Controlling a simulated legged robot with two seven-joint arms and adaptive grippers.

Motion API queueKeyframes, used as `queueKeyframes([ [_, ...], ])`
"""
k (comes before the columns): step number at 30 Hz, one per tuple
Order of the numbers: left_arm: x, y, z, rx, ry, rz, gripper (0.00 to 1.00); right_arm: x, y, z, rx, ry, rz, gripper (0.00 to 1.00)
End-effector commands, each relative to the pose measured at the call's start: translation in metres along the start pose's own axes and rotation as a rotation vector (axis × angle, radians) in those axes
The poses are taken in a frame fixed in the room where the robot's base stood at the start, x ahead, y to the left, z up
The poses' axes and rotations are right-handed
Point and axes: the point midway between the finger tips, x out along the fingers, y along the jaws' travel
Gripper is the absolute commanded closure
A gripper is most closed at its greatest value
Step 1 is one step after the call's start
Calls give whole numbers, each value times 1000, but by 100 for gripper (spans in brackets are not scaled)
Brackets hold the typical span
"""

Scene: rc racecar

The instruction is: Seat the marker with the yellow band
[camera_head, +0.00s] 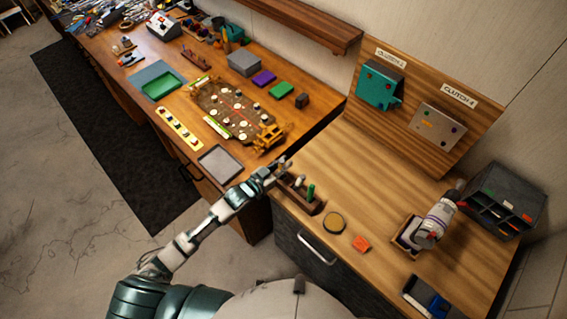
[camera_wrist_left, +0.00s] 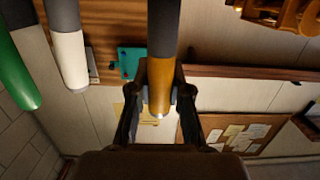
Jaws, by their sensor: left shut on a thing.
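My left gripper (camera_head: 277,170) is shut on a marker at the near left edge of the right-hand wooden worktop. In the left wrist view the marker (camera_wrist_left: 163,60) stands between the two fingers, with a dark grey section and a yellow-brown section. A small wooden marker holder (camera_head: 302,198) sits right beside the gripper. A green marker (camera_head: 311,192) stands in it, and a white marker shows beside it; in the left wrist view the green one (camera_wrist_left: 20,75) and the white one (camera_wrist_left: 68,55) are to the left. Whether the held marker touches the holder is unclear. My right gripper is not in view.
A grey tray (camera_head: 220,163) lies left of my gripper. The worktop's middle is clear.

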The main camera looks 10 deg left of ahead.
Motion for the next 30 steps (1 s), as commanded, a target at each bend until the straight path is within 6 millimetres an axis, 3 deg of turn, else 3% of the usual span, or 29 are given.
queueKeyframes([
  [17, 2, 0, 15, 0, 0, 0, 100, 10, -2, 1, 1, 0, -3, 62],
  [18, 2, 0, 16, 0, 0, 0, 80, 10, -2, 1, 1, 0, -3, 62],
  [21, 2, 0, 15, 0, 0, 0, 55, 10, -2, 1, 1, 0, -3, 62],
  [30, 1, 0, 15, 0, 0, 0, 53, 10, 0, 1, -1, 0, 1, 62],
])
